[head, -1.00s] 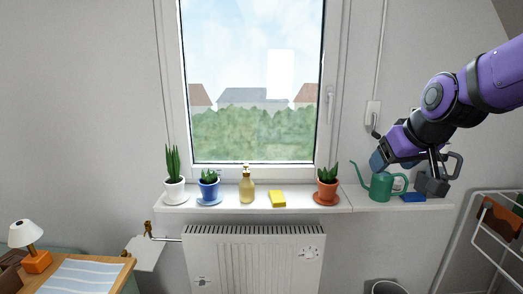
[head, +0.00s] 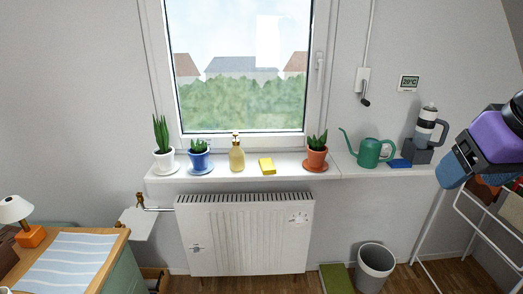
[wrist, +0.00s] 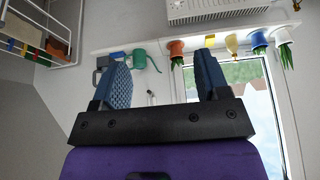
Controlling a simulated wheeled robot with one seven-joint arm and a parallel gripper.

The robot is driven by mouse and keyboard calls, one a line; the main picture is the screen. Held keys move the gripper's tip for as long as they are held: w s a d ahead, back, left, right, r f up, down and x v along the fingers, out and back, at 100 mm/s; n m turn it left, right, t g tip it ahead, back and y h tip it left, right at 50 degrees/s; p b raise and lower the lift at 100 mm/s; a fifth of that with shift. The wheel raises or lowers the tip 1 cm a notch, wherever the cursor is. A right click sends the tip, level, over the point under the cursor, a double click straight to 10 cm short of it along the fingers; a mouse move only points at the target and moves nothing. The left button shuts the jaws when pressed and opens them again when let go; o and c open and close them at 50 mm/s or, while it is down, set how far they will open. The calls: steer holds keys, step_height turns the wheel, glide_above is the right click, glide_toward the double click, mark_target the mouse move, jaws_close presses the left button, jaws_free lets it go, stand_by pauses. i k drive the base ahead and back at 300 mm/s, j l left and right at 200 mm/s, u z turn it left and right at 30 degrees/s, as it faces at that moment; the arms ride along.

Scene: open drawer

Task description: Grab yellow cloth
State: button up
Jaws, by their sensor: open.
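A small yellow block-shaped thing (head: 267,166) lies on the white windowsill (head: 330,180), between an amber pump bottle and a cactus in an orange pot. I cannot tell whether it is a folded cloth or a sponge. It also shows in the wrist view (wrist: 210,41), past the right finger. My gripper (head: 452,168) is at the right of the head view, in front of the drying rack and well apart from the yellow thing. Its two blue fingers (wrist: 163,78) are spread with nothing between them.
A green watering can (head: 371,150), a blue block (head: 399,163) and a grey coffee maker (head: 420,148) stand on the sill's right end. A white drying rack (head: 433,225) holds cloths. A radiator (head: 245,235) is below the sill; a bin (head: 375,262) is on the floor.

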mark_target(266, 165)
steer(key=i+j, duration=0.3)
steer(key=i, duration=0.2)
steer(key=i+j, duration=0.25)
steer(key=i, duration=0.2)
steer(key=i+j, duration=0.3)
steer(key=i, duration=0.2)
